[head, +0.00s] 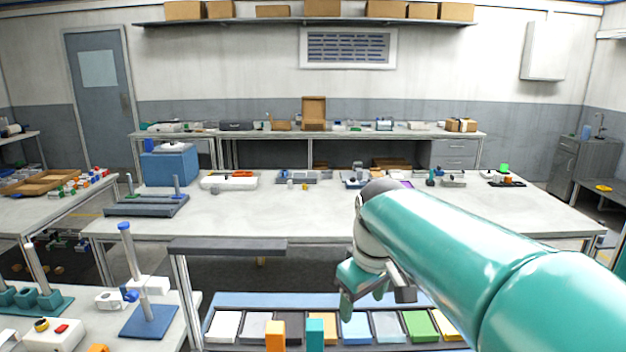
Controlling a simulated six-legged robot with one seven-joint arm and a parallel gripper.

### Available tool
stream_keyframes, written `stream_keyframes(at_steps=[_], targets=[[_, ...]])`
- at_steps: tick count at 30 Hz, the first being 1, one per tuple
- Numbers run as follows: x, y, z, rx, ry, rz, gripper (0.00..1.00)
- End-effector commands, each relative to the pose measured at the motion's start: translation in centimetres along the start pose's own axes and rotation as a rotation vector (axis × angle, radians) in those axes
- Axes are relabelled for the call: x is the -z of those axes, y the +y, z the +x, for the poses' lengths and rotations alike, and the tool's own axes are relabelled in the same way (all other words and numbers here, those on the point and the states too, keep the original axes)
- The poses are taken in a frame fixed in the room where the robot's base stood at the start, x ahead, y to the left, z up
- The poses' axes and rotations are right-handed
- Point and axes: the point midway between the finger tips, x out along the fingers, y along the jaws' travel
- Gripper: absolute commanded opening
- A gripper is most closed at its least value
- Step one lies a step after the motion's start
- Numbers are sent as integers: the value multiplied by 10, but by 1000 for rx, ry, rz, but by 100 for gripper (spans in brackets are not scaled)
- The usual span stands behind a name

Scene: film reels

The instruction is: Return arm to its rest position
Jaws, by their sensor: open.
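My arm, teal, reaches in from the lower right of the head view, its elbow high over the near side of the white table (290,218). My gripper (375,292) hangs down below the wrist, in front of the table and above the tray's far edge. Its fingers are apart, and I see nothing between them. Part of the gripper is hidden by my own wrist link.
Below stands a tray (275,300) with several coloured panels, and an orange block (275,334) and a teal block (315,333) at its front. A dark shelf (228,247) stands left of my gripper. A blue base with a post (150,318) is lower left.

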Motion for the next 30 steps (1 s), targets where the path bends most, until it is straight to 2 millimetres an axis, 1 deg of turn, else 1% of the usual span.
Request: stream_keyframes(at_steps=[1,7,12,15,18,21,30], targets=[[-16,-5,-5,-29,13,44,62],[-78,-19,-13,-112,82,245,62],[-131,-31,-9,-143,164,419,62],[-157,-39,-2,-145,211,505,62],[-174,-44,5,-140,247,566,62],[-182,-46,8,-136,266,600,62],[-183,-47,10,-134,268,608,62]])
